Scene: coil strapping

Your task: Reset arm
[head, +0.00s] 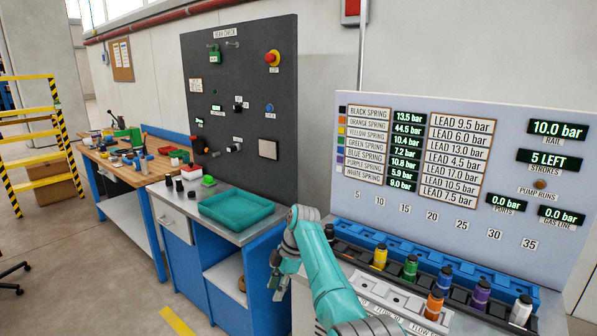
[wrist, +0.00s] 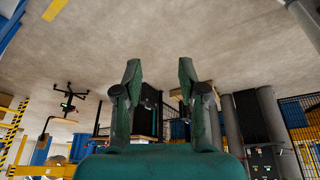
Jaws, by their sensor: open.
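My arm is teal and grey and stands at the lower middle of the head view, in front of the blue cabinet and beside the spring rack. My gripper (head: 279,272) is at the arm's far end, left of the arm in the head view, with its tips pointing down. In the wrist view, the two dark green fingers of my gripper (wrist: 160,85) stand wide apart. Nothing is between them; the wrist view looks out over the floor and distant furniture, tilted upside down.
A teal tray (head: 236,222) lies on the bench left of my arm. A blue rack (head: 356,236) with several coloured cartridges stands right of it, below the grey readout panel (head: 480,130). A dark board (head: 238,130) rises behind the bench.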

